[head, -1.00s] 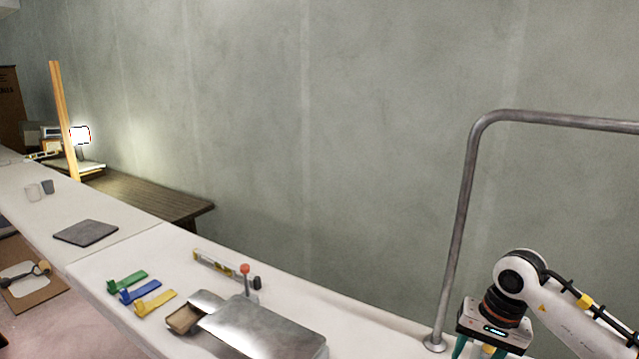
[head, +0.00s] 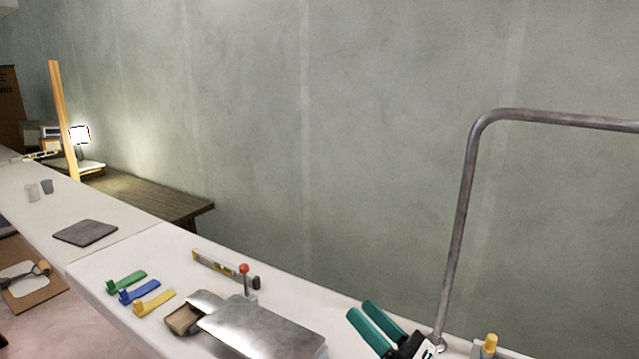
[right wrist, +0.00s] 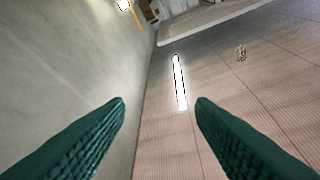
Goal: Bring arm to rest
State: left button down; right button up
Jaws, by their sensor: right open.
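My right gripper (head: 368,318) shows at the bottom of the head view, right of centre, with its two green fingers apart and nothing between them. It is raised in front of the white counter, left of the foot of the metal rail. In the right wrist view its fingers (right wrist: 160,112) are spread wide and empty, with the wall and a tiled surface beyond them. Most of my right arm is out of the head view. My left gripper is not in view.
A bent metal rail (head: 462,210) rises from the white counter (head: 120,262). A metal box (head: 262,330), a level (head: 215,265), and green (head: 127,281), blue (head: 140,291) and yellow (head: 155,303) pieces lie left of the gripper. A yellow-topped item (head: 490,344) stands right of the rail.

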jog(key=s+d+f+m+g+h, duration=0.1)
jog(key=s+d+f+m+h, duration=0.1)
jog(key=d+f+m+h, duration=0.9)
jog(key=s+d+f+m+h, duration=0.25)
jog(key=f+m+h, duration=0.35)
jog(key=m, duration=1.1)
jog(key=s+f+m+g+y, duration=0.1)
jog(key=s+f+m+g, duration=0.45)
jog(key=s, duration=0.45)
jog(key=s+f+m+g, duration=0.4)
jog(key=s+f+g, duration=0.25)
jog(key=s, duration=0.35)
jog(key=s+f+x, duration=0.1)
jog(key=s+x, duration=0.2)
jog(key=x, duration=0.9)
jog(key=s+x, duration=0.3)
jog(key=x, duration=1)
jog(key=s+d+f+g, duration=0.1)
jog(key=s+d+f, duration=0.1)
jog(key=s+f, duration=1.4)
jog(key=shift+s+d+g, duration=0.3)
jog(key=shift+s+d, duration=0.05)
jog(key=shift+s, duration=0.1)
jog(key=shift+s+f+n, duration=0.1)
jog(key=shift+n, duration=0.15)
